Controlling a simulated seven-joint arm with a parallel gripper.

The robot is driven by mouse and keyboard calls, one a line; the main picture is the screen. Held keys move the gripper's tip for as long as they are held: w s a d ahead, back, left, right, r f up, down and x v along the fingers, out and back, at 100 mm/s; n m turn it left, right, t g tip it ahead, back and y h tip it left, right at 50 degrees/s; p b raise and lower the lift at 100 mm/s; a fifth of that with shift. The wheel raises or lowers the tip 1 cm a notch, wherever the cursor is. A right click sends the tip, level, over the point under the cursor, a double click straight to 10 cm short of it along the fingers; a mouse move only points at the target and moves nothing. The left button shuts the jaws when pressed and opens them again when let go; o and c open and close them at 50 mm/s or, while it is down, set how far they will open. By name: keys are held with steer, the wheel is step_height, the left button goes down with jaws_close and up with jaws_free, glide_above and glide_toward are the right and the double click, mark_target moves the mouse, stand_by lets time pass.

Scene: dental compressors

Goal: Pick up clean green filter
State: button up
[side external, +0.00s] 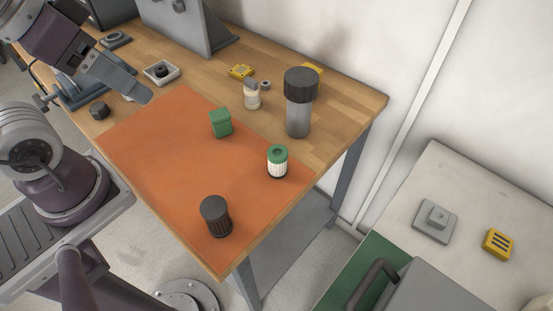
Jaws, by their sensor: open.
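The green-topped filter (277,161) stands upright on the right part of the orange mat (165,160). It has a green ring cap, a white pleated body and a dark base. My gripper (140,92) is at the upper left, over the left edge of the mat, well apart from the filter. It is open, and nothing shows between its fingers. A dark ribbed filter (215,217) with a black cap stands near the front of the mat. A small green box (221,123) stands near the mat's back edge.
A tall grey cylinder with a black lid (299,102) stands behind the filter. A small cream bottle (252,95) and yellow parts (241,71) are at the back. The mat's middle is clear.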

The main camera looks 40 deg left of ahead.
steer(key=shift+d, duration=0.1)
steer(key=n+g+h, duration=0.6)
steer(key=n+h, duration=0.8)
steer(key=n, duration=0.4)
glide_above(285, 167)
steer(key=a, duration=0.4)
step_height(285, 167, down, 18)
steer(key=shift+y, duration=0.3)
step_height(285, 167, down, 6)
steer(key=shift+a+f, duration=0.1)
steer(key=shift+a, duration=0.05)
steer(key=x, duration=0.4)
steer(key=shift+f, duration=0.2)
steer(key=shift+d+f, duration=0.15)
steer(key=shift+d, duration=0.35)
jaws_close()
